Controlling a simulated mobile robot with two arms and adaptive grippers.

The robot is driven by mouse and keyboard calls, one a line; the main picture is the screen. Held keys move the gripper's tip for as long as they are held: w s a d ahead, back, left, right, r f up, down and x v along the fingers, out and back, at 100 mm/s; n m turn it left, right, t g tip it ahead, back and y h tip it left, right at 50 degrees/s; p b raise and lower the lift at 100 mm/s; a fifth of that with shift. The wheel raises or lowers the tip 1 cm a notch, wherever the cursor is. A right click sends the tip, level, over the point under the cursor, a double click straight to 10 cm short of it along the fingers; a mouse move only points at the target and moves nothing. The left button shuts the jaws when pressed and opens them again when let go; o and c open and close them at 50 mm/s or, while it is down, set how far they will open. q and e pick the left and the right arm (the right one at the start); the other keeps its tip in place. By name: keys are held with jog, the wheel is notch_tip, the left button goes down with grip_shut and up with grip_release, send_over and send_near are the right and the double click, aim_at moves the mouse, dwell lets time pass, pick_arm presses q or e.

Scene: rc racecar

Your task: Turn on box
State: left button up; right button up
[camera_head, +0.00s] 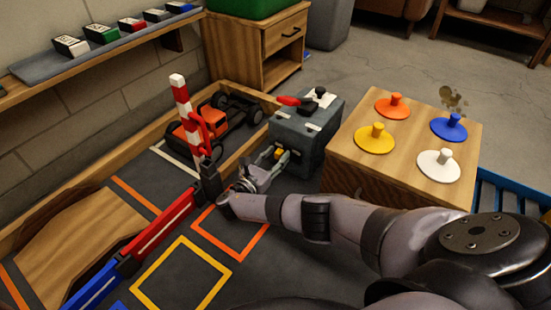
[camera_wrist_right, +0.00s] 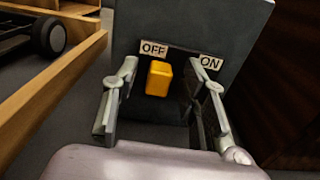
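The grey box (camera_head: 300,150) stands on the floor beside the wooden block, with a red-ended lever and a black knob on top. Its front shows in the right wrist view (camera_wrist_right: 190,30), with an OFF label (camera_wrist_right: 153,48) on the left and an ON label (camera_wrist_right: 210,63) on the right. A yellow switch (camera_wrist_right: 158,78) sits below the OFF label, at the left end of a dark slot. My right gripper (camera_wrist_right: 160,95) is open in front of the box, its fingers on either side of the yellow switch. I cannot tell whether they touch it. My left gripper is not in view.
A wooden block (camera_head: 350,185) with several coloured knobbed discs stands right of the box. A red and white barrier post (camera_head: 182,100) stands left of my right gripper, near an orange car (camera_head: 190,132). A wooden cabinet (camera_head: 260,50) is behind.

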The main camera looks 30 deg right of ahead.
grip_shut()
dwell(0.5)
dwell(0.3)
